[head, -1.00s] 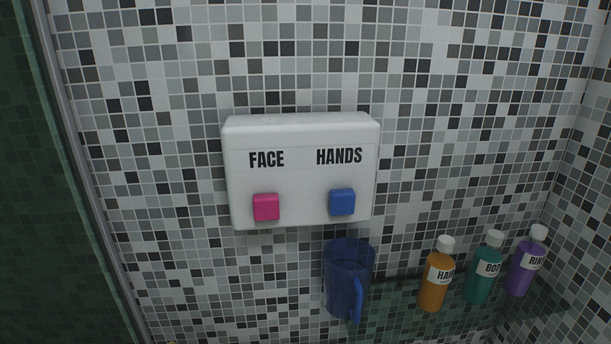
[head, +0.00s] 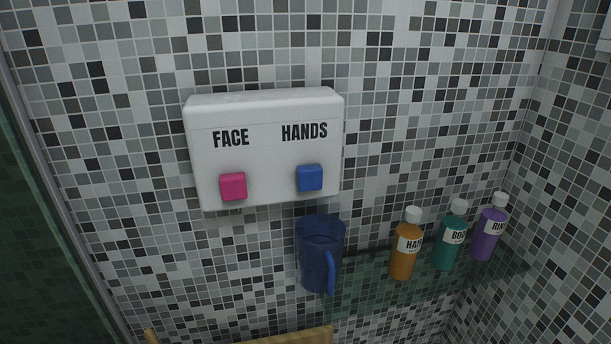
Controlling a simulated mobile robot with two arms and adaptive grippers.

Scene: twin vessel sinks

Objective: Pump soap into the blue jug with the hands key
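A white soap dispenser (head: 265,160) is on the tiled wall in the head view. Its left side reads FACE above a pink key (head: 233,187), and its right side reads HANDS above a blue hands key (head: 310,178). The translucent blue jug (head: 318,257) stands upright on a glass shelf below the hands key, its handle turned toward me. Whether there is soap in the jug cannot be made out. Neither of my grippers shows in the view.
An orange bottle (head: 405,246), a teal bottle (head: 450,238) and a purple bottle (head: 488,230) stand right of the jug on the glass shelf (head: 370,292). A yellowish, wood-like edge (head: 300,337) shows at the bottom. A dark green panel (head: 40,220) borders the left.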

